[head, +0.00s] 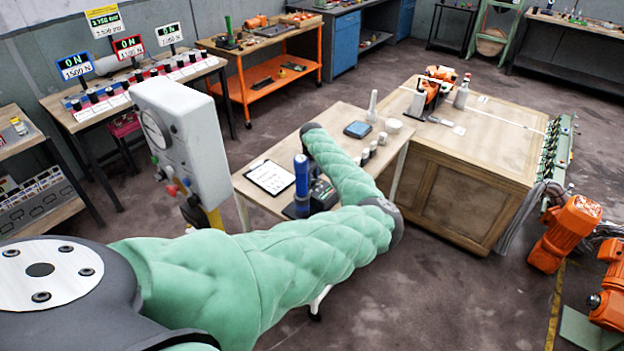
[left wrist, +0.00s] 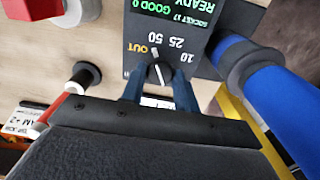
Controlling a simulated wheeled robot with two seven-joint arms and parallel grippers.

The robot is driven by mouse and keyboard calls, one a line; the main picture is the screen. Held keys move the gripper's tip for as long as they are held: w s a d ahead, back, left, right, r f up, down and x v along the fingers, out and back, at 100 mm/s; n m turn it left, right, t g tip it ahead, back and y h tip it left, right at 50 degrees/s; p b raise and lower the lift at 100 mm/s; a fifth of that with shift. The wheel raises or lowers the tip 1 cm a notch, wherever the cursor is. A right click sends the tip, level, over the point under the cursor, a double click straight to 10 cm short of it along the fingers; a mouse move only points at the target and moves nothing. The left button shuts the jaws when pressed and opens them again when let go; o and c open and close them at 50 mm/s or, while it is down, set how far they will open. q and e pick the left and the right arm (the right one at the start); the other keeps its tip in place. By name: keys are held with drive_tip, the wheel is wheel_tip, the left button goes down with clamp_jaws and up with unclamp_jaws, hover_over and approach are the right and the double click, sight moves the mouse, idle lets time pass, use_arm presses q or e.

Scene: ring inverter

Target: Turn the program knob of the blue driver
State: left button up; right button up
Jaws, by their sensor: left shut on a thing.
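The blue driver (head: 301,175) stands upright on the small wooden table in the head view. In the left wrist view its thick blue body (left wrist: 262,90) slants along the right side, beside a dark control box (left wrist: 205,45). The box has a green-lettered display and a round black program knob (left wrist: 160,72) among the marks OUT, 50, 25 and 10. The knob's white pointer lies near OUT and 50; its exact setting is unclear. My left gripper (left wrist: 160,88) has its two blue-grey fingers on either side of the knob, shut on it. My right gripper is in neither view.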

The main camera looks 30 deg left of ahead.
use_arm(q)
drive_tip(key=shift+f+n+b, duration=0.15)
drive_tip(key=shift+n+b, duration=0.35)
drive_tip(key=shift+n, duration=0.3)
drive_tip(key=n+b, duration=0.2)
drive_tip(key=n, duration=0.1)
drive_tip(key=shift+w+r+n+b, duration=0.1)
drive_tip(key=shift+r+n+b, duration=0.2)
drive_tip(key=shift+n, duration=0.5)
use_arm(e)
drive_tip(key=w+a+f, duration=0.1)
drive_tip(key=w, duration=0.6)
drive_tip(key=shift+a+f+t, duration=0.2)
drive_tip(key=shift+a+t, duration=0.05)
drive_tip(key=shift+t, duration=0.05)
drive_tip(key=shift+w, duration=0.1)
use_arm(q)
drive_tip(key=o, duration=1)
drive_tip(key=shift+f, duration=0.1)
drive_tip(key=shift+c, duration=0.2)
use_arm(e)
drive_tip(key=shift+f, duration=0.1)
